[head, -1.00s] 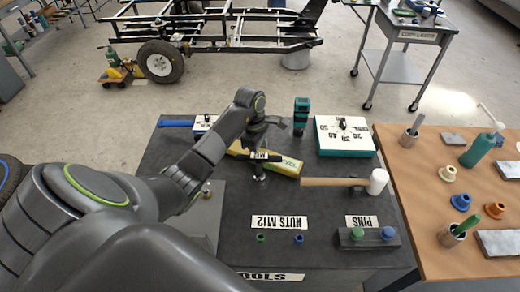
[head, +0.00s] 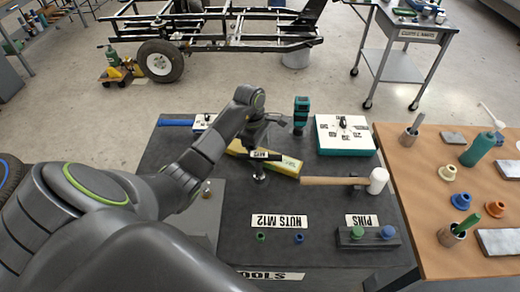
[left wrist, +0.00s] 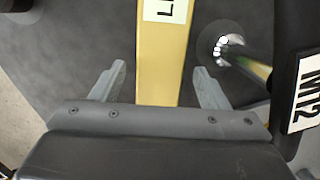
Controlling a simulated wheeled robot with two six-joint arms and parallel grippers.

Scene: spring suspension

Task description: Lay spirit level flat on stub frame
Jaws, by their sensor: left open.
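In the left wrist view the level (left wrist: 163,60) runs between the fingers of my left gripper (left wrist: 159,67). The fingers are open, one on each side of the bar, with a gap on both sides. In the head view my left gripper (head: 262,143) is over the level. The stub frame (head: 225,30) appears to be the black ladder-like frame with a wheel, on the floor at the back. My right gripper is not in view.
A mallet (head: 335,181), a teal drill (head: 300,115) and a white-topped box (head: 345,135) are nearby. A wooden bench (head: 420,190) adjoins on the right. Open floor separates table and frame.

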